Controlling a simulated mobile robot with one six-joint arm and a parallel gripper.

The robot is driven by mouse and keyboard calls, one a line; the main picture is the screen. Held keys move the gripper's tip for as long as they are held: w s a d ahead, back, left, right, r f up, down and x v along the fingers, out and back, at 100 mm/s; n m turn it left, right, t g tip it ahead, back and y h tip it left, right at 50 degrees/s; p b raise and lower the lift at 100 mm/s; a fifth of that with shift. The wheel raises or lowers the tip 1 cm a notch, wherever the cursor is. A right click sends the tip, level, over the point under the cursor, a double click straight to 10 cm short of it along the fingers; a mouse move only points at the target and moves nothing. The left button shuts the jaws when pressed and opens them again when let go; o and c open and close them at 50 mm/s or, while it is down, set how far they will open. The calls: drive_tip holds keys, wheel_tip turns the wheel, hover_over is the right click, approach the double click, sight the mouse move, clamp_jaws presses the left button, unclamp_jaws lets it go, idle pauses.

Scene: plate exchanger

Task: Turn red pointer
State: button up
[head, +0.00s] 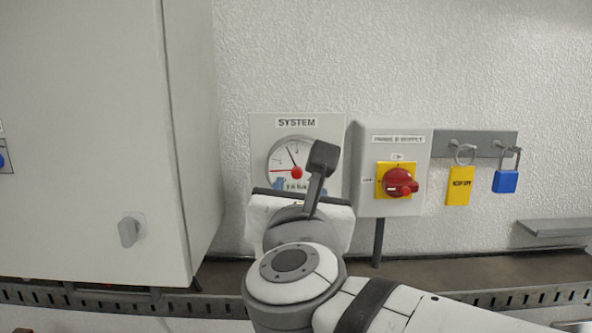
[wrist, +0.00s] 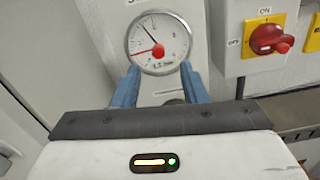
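The red pointer is on the round white gauge (wrist: 160,42) of the SYSTEM panel. Its red hub (wrist: 158,50) sits at the dial centre, and its thin red needle points left. A separate black needle points up and left. In the head view the gauge (head: 283,157) is partly covered by my arm; the red hub (head: 296,173) shows beside it. My gripper (wrist: 161,75) is in front of the gauge's lower part, its two blue fingers spread apart with nothing between them. The fingers look apart from the red hub, below it in the wrist view.
A grey switch box (head: 410,146) with a red rotary handle (head: 401,182) on a yellow plate is right of the gauge. A yellow tag (head: 459,186) and a blue padlock (head: 505,182) hang from a rack farther right. A large cabinet (head: 85,130) stands left.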

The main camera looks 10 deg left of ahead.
sight(297, 175)
drive_tip(key=p+x, duration=0.1)
drive_tip(key=x, duration=0.5)
drive_tip(key=shift+w+a+f, duration=0.1)
drive_tip(key=shift+w+a, duration=0.15)
drive_tip(key=shift+w, duration=0.05)
clamp_jaws()
